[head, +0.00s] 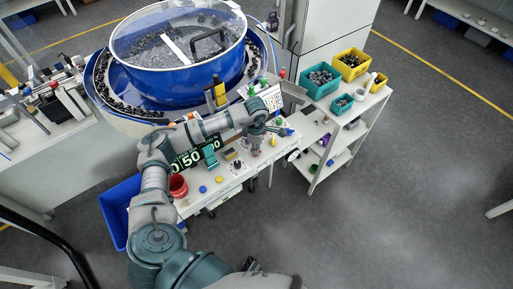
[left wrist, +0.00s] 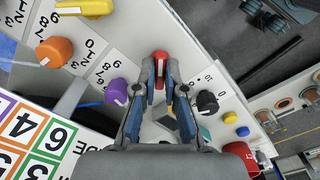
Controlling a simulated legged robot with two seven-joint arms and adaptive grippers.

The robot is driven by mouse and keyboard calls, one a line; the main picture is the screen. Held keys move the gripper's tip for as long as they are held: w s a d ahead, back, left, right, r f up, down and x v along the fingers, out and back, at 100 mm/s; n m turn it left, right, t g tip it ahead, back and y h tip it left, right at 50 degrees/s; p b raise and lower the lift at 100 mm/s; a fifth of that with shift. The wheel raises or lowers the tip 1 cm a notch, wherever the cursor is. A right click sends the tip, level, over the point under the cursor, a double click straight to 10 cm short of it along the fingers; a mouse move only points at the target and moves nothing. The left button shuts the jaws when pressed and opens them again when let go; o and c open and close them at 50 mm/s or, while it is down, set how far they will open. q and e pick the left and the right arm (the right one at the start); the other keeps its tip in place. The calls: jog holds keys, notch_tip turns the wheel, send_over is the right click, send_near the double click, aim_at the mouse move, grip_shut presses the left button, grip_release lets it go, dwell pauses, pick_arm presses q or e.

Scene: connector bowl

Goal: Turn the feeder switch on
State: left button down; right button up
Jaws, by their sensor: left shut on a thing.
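My left gripper (head: 257,147) reaches over the white control panel (head: 222,190) in the head view. In the left wrist view my left gripper (left wrist: 158,88) has its fingers closed on a red switch handle (left wrist: 160,62), whose rounded end shows beyond the fingertips. The base of the red handle is hidden by the fingers. A black knob (left wrist: 207,102) sits on the panel to the right, apart from the gripper. I cannot read a label that says which control is the feeder switch. My right gripper is not in view.
A purple knob (left wrist: 116,92) and an orange knob (left wrist: 55,52) stand on numbered dials to the left. A red cup (head: 178,186) stands at the panel's left end. The blue bowl (head: 180,65) is behind; a cart with bins (head: 320,80) stands at right.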

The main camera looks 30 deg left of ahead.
pick_arm(q)
jog(key=shift+w+a+r, duration=0.1)
jog(key=shift+w+r, duration=0.05)
jog(key=shift+r, duration=0.05)
jog(key=c, duration=1.2)
grip_release()
jog(key=shift+c, duration=0.2)
jog(key=shift+f, duration=0.1)
notch_tip(320, 180, up, 12)
jog(key=shift+a+f, duration=0.1)
jog(key=shift+f, duration=0.05)
